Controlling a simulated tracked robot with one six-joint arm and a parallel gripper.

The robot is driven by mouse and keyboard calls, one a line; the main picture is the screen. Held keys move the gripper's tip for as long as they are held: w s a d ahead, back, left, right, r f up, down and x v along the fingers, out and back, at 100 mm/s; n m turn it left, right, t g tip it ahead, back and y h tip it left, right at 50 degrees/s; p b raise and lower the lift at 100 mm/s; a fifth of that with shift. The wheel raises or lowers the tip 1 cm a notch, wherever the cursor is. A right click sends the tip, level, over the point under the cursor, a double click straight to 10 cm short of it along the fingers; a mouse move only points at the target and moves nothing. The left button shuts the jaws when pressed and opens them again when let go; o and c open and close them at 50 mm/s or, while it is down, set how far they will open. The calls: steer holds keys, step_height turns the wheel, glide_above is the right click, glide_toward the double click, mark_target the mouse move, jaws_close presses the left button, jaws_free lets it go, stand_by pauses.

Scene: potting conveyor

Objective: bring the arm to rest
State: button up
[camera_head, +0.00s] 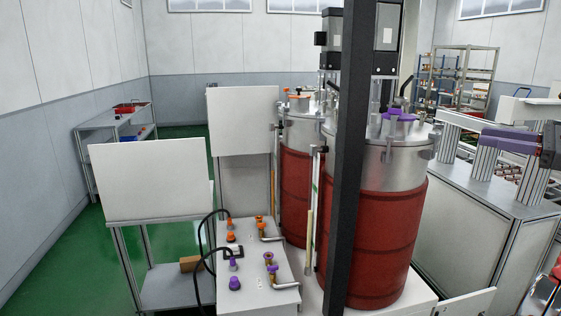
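My gripper is not in view in the head camera, and no part of the picture can be told for sure as my arm. Whether the arm is at rest or moving cannot be seen. A dark upright post (347,170) crosses the picture right of the middle, in front of the tanks; I cannot tell if it is mine. A red and metal part (553,285) is cut off at the lower right corner and is unclear.
Two red-jacketed metal tanks, a near one (385,235) and a far one (296,195), stand close ahead. A valve panel (250,262) with black hoses is before them. A grey bench (480,225) stands right. Green floor (60,265) is clear at left.

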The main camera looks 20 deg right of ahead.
steer(key=w+d+f+g+h, duration=0.1)
steer(key=w+d+f+h, duration=0.15)
steer(key=f, duration=0.45)
steer(key=w+d+f+g+h, duration=0.1)
steer(key=w+f+g+h, duration=0.15)
steer(key=f, duration=0.45)
steer(key=w+a+f+n+g, duration=0.2)
steer(key=w+a+f+n, duration=0.15)
steer(key=a, duration=0.45)
steer(key=w+a+f+n+g, duration=0.25)
steer(key=a+f+n, duration=0.2)
steer(key=a, duration=0.25)
steer(key=s+a+f+n+g+h, duration=0.1)
steer(key=s+a+f+n, duration=0.15)
steer(key=a, duration=0.55)
steer(key=s+a+f+n+g, duration=0.15)
steer(key=a+n, duration=0.25)
steer(key=a, duration=0.4)
steer(key=s+a+f+n+g+h, duration=0.1)
steer(key=a+f+n+g, duration=0.15)
steer(key=a, duration=0.55)
steer(key=s+a+n+t, duration=0.1)
steer(key=s+a+n, duration=0.4)
steer(key=a, duration=0.7)
steer(key=s+a+n+t, duration=0.1)
steer(key=s+a+n, duration=0.5)
steer(key=a, duration=0.7)
steer(key=shift+s+f, duration=0.45)
steer(key=shift+s, duration=0.05)
